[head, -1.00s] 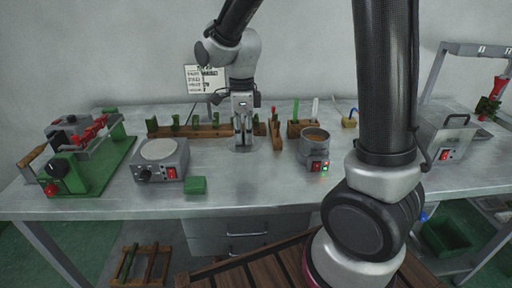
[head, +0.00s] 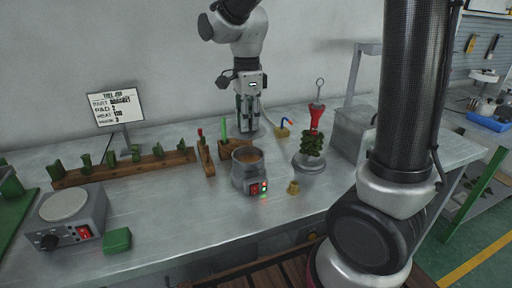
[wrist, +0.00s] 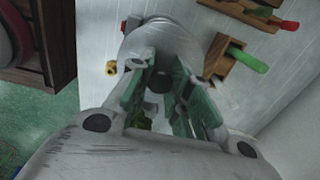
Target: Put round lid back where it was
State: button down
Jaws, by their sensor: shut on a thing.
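My gripper (head: 247,125) is low over the back of the metal table, behind the wax pot, pointing down. In the wrist view its fingers (wrist: 160,85) are closed around a small dark knob. A pale grey round shape, apparently the round lid (wrist: 160,40), shows just beyond the fingertips.
A wooden block with a green-handled tool (head: 223,129) stands left of my gripper. A red-and-green piece on a round base (head: 313,142) stands to its right. A small brass cylinder (head: 293,187) is beside the pot. The front right of the table is clear.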

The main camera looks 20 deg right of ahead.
aim_at(250, 169)
notch_tip(250, 169, down, 7)
jog(key=shift+f, duration=0.1)
dwell(0.4)
jog(key=shift+f, duration=0.2)
jog(key=c, duration=1.3)
grip_release()
jog(key=shift+r, duration=0.1)
